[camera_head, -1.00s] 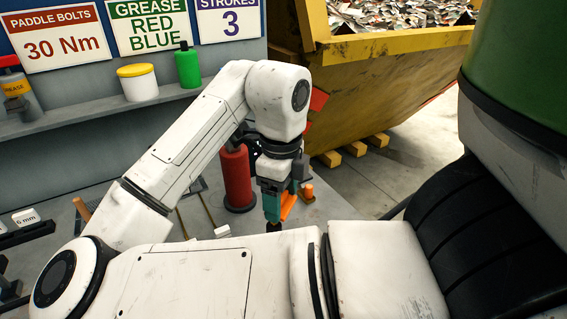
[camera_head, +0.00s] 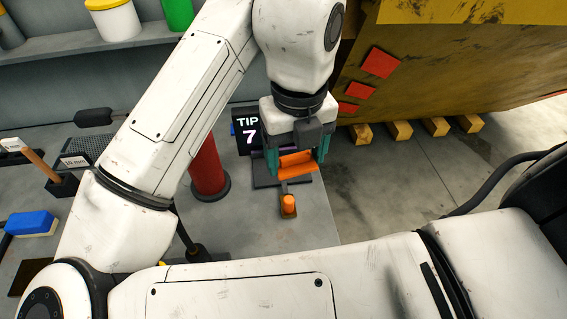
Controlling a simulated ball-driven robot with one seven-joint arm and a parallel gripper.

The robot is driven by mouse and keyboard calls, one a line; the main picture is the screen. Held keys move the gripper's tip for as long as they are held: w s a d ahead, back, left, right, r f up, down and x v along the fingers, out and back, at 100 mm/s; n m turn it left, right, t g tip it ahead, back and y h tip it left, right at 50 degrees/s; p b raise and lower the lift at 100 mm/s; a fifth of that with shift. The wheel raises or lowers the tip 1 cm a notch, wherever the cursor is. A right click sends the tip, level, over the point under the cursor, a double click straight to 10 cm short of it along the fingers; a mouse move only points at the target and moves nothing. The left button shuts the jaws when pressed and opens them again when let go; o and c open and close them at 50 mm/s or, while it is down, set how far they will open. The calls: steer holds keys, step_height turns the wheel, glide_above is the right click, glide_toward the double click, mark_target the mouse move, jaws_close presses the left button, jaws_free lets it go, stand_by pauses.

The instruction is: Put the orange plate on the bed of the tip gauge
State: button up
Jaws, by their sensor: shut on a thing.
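My gripper (camera_head: 298,160), with teal fingers, is shut on the orange plate (camera_head: 297,166), one finger at each end of it. The plate is held roughly level. The tip gauge has a black display (camera_head: 248,131) reading "TIP 7", partly covered by my arm and gripper. Its dark bed (camera_head: 263,182) shows beneath and beside the plate, and much of it is hidden. The plate is over or at the bed; I cannot tell whether they touch. A small orange knob (camera_head: 289,205) stands just in front of the gauge.
A red cylinder (camera_head: 207,168) on a dark base stands left of the gauge. A blue and white block (camera_head: 32,223) lies at the far left of the grey bench (camera_head: 262,233). The bench's right edge is close to the gauge. A yellow skip (camera_head: 447,75) stands behind at the right.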

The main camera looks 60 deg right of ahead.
steer(key=a+m, duration=0.2)
steer(key=a, duration=0.2)
steer(key=w+d+f+p, duration=0.1)
steer(key=w+d+f, duration=0.1)
steer(key=d, duration=0.1)
steer(key=w+d+f+p, duration=0.1)
steer(key=w+d+f, duration=0.1)
steer(key=d+f, duration=0.1)
steer(key=w+d+f+p, duration=0.1)
steer(key=w+d+f, duration=0.1)
steer(key=d+f, duration=0.1)
steer(key=shift+w+d+f, duration=0.1)
steer(key=shift+w+d, duration=0.25)
steer(key=shift+d, duration=0.45)
steer(key=shift+w+d+f, duration=0.25)
steer(key=shift+d+f, duration=0.25)
steer(key=shift+f, duration=0.15)
steer(key=shift+f+p, duration=0.35)
steer(key=shift+f, duration=1.25)
steer(key=shift+f, duration=0.2)
steer(key=o, duration=1.1)
